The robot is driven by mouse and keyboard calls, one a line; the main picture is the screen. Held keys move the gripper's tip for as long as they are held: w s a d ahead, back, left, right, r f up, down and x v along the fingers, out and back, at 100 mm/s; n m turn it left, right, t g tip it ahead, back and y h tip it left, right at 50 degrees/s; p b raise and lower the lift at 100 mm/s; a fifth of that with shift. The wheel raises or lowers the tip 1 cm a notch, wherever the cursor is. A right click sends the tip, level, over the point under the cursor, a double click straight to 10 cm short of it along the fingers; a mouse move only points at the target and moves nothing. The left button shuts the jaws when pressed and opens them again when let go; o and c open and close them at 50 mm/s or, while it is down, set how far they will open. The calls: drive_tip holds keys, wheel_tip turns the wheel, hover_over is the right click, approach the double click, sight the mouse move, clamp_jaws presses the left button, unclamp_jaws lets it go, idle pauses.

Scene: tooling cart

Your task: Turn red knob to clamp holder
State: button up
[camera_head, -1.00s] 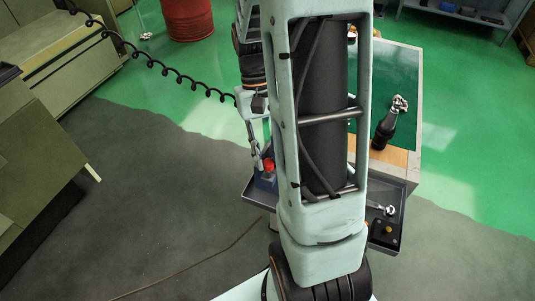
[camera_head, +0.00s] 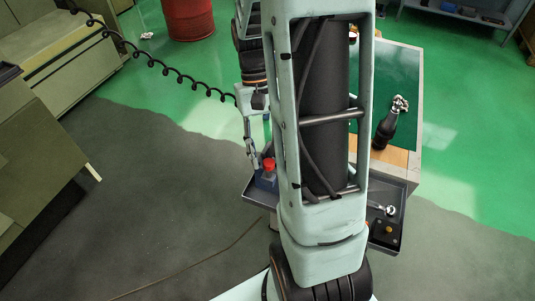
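The red knob (camera_head: 269,163) shows at the left edge of my large arm link, on top of a blue-grey clamp base (camera_head: 267,179) at the left end of the cart's tray. My gripper (camera_head: 250,152) hangs down from the wrist just left of the knob. Its visible finger looks beside the knob; I cannot tell whether it touches it. The other finger is not clear, and my arm link hides the area to the right. The holder in the clamp cannot be made out.
A dark tray (camera_head: 386,240) runs along the cart's front, with a small metal part (camera_head: 390,210) at its right. A coiled black cable (camera_head: 170,72) hangs at left.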

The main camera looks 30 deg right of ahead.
drive_tip(key=v, duration=1.1)
drive_tip(key=shift+r, duration=0.2)
drive_tip(key=shift+d, duration=0.1)
